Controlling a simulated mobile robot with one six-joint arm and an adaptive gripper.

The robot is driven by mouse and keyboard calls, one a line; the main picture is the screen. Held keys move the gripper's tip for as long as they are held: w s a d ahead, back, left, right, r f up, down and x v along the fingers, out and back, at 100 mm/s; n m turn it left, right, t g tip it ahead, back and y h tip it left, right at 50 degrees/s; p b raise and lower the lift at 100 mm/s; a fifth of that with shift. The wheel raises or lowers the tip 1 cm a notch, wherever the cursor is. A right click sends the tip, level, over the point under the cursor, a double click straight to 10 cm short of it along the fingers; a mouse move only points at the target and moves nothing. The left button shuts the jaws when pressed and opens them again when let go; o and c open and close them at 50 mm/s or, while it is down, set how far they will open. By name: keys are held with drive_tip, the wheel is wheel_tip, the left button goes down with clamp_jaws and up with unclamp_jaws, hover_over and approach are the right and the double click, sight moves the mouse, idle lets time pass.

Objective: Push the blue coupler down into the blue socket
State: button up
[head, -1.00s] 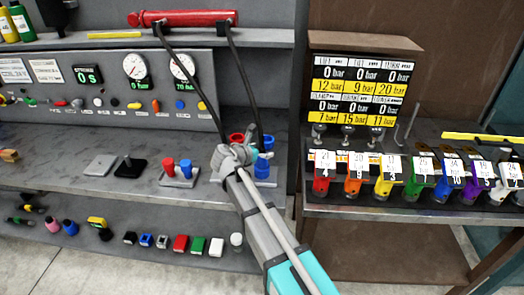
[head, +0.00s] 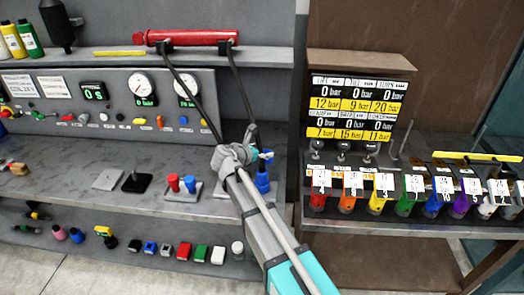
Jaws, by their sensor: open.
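My gripper (head: 262,154) is at the bench in the middle of the head view, at the end of my arm. It is open, with its fingers mostly hidden behind my wrist. A blue cylindrical piece (head: 262,182) stands upright on the bench just below and right of the gripper. I cannot tell whether it is the blue socket alone or the socket with the coupler in it. A dark hose (head: 237,85) runs down from the red cylinder (head: 190,37) on the shelf to behind my gripper. Any red fitting beside the blue one is hidden.
A plate with red and blue pegs (head: 181,187) stands left of my gripper. A black block (head: 136,182) and a grey plate (head: 107,180) lie farther left. A gauge panel (head: 110,105) rises behind. Colored numbered bins (head: 380,195) line the right bench.

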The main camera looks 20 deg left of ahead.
drive_tip(key=shift+r+p, duration=0.45)
drive_tip(key=shift+r, duration=0.25)
idle(0.6)
drive_tip(key=s+d+f+m+g, duration=0.2)
drive_tip(key=d+f+m+g, duration=0.2)
drive_tip(key=d+m, duration=0.65)
drive_tip(key=s+d+f+m+g, duration=0.1)
drive_tip(key=d+f+m+g, duration=0.3)
drive_tip(key=d, duration=1.2)
drive_tip(key=s+d+f+m+g+y, duration=0.1)
drive_tip(key=s+d+m+g+y, duration=0.1)
drive_tip(key=s+d+m, duration=0.5)
drive_tip(key=s+d+f+m+g+y, duration=0.2)
drive_tip(key=s+d+m, duration=0.5)
drive_tip(key=d+m, duration=0.2)
drive_tip(key=shift+s+f+m+g+y, duration=0.15)
drive_tip(key=shift+f+m+g+y, duration=0.2)
drive_tip(key=shift+m, duration=0.3)
